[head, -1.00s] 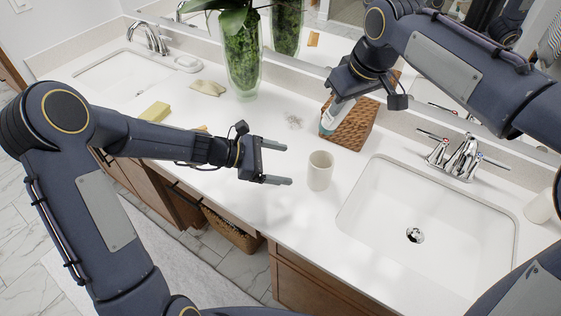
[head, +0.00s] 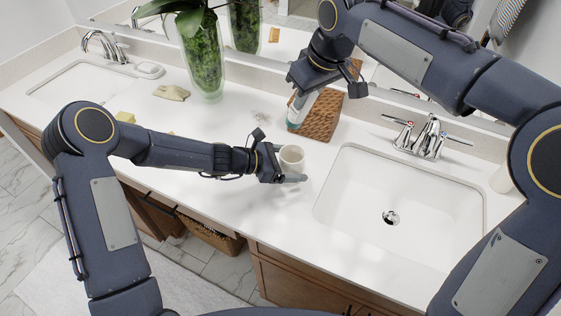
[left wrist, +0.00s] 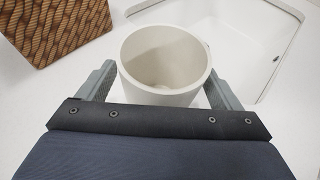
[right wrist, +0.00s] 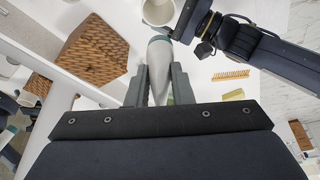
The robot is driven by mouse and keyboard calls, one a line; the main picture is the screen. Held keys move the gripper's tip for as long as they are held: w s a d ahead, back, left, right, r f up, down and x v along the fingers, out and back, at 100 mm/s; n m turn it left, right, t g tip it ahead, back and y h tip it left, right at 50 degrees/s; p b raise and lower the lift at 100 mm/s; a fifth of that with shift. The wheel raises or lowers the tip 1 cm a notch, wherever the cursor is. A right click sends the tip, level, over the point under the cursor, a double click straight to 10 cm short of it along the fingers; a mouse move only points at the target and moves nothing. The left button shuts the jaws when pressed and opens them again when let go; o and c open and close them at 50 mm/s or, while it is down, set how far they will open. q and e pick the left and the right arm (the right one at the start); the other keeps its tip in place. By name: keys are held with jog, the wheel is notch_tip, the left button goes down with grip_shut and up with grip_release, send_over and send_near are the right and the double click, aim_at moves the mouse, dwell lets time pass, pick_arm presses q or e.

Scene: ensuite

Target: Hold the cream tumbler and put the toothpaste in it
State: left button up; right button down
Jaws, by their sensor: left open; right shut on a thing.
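The cream tumbler (head: 291,158) stands upright on the white counter, left of the right-hand sink. My left gripper (head: 287,166) is open with its fingers on either side of the tumbler. In the left wrist view the tumbler (left wrist: 165,62) is empty and sits between the two fingers; contact is not clear. My right gripper (head: 322,84) is shut on the toothpaste (head: 301,108), a white and teal tube held tilted above the counter by the woven box. In the right wrist view the toothpaste (right wrist: 158,62) shows between the fingers, pointing toward the tumbler (right wrist: 158,12).
The brown woven box (head: 320,118) stands behind the tumbler. The sink (head: 398,205) with its chrome faucet (head: 430,137) is to the right. The counter front is clear.

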pick_arm(q)
jog(key=shift+d, duration=0.1)
jog(key=shift+c, duration=0.3)
jog(key=c, duration=1.1)
pick_arm(e)
notch_tip(320, 180, down, 13)
dwell(0.8)
jog(key=c, duration=1.2)
grip_release()
jog(key=v, duration=1.2)
